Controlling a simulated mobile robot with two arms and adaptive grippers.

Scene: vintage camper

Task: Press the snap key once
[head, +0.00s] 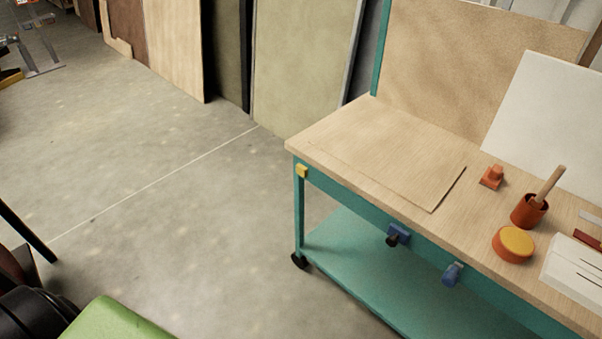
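No part is clearly marked as the snap key, and I cannot tell which item it is. A small orange block-like piece (491,177) with a raised top sits on the wooden workbench top (330,122). A round orange piece with a yellow top (514,243) sits nearer the front edge. A small yellow block (302,171) is on the bench's left front corner. A blue fitting with a dark knob (398,235) and a blue-grey knob (452,273) are on the front rail. Neither of my grippers is in view.
An orange cup with a wooden stick (529,210), a white slotted box (575,270) and a thin wooden board (390,165) are on the bench. A teal lower shelf (350,265) is empty. A green surface (115,322) is at the bottom left. The concrete floor is mostly clear.

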